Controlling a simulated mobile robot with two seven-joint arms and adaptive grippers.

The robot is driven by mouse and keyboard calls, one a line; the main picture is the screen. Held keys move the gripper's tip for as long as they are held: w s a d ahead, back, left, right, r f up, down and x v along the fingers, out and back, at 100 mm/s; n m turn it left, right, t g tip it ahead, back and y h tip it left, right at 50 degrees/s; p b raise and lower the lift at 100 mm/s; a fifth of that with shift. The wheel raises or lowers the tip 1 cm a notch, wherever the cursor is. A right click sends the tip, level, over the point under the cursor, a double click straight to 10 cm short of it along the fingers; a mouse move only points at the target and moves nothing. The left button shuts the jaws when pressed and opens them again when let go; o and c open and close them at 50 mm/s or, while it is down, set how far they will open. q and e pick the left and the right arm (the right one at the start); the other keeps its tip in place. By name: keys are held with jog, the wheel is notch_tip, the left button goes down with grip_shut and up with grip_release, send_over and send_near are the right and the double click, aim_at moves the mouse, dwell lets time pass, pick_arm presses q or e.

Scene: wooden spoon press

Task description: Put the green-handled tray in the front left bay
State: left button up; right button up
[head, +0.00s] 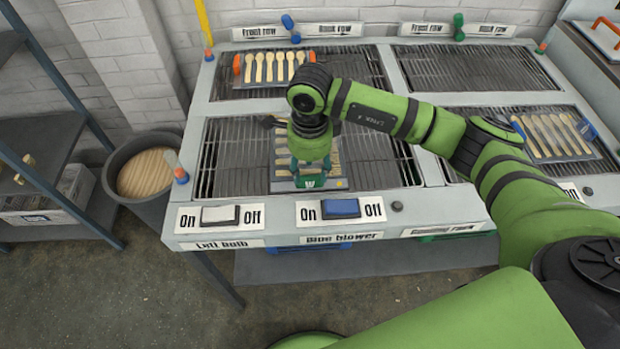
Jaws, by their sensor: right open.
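A dark tray (279,186) with pale wooden spoons (281,152) lies on the near grate (375,165) of the left rack, its spoons lying crosswise. A dark green part shows at its near end, partly merged with the gripper, so I cannot tell handle from fingers there. My right gripper (311,178) points down over the tray's near end. It is open, and I cannot tell whether it touches the tray. My wrist and gripper hide much of the tray's middle. My left gripper is out of view.
An orange-handled spoon tray (270,68) lies on the far left grate. A blue-handled spoon tray (552,135) lies on the near right grate. Blue switch (341,208) and white switch (219,215) line the front edge. A round bin (150,172) stands left.

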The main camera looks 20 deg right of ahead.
notch_tip(320, 180, up, 8)
jog(key=b, duration=0.1)
jog(key=shift+f+b, duration=0.15)
jog(key=shift+b, duration=0.2)
jog(key=shift+s+a, duration=0.15)
